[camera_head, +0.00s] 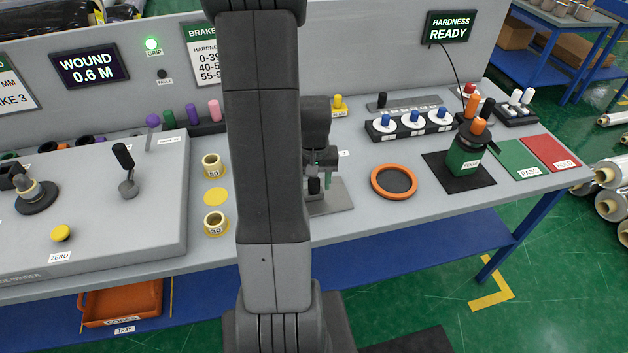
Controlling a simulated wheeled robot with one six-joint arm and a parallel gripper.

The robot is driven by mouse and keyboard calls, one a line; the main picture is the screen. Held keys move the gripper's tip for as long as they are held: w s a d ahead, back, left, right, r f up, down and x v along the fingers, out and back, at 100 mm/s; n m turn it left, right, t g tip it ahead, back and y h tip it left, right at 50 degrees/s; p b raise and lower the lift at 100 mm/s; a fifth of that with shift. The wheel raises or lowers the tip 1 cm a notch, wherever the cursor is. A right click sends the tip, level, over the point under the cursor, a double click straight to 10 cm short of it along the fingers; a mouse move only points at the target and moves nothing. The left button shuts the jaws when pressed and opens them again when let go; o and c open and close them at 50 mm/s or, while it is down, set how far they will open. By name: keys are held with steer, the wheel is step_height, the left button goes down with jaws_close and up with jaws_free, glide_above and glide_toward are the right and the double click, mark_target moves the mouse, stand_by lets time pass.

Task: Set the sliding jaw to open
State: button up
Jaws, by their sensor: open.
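My arm hangs down the middle of the view, and my gripper (320,172) points down just right of it. It is open, though the fingers are small and partly hidden. Right below it is a small fixture with a grey base plate (340,200) and a dark upright knob (314,186). This is probably the sliding-jaw fixture. My arm hides its left part, so I cannot tell the jaw's position. I cannot tell whether my fingers touch the knob or stand around it.
An orange-rimmed ring (374,190) lies right of the fixture. A green tester (464,158) stands on a black mat, near green PASS (518,161) and red HOLD (552,153) pads. Left are yellow spools (214,164) and a winder box (100,225). A sign reads HARDNESS READY (449,27).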

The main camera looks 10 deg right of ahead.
jaws_close()
steer(key=shift+d, duration=0.85)
steer(key=shift+w, duration=0.1)
steer(key=shift+c, duration=1.1)
jaws_free()
steer(key=shift+o, duration=1.1)
steer(key=shift+d, duration=0.15)
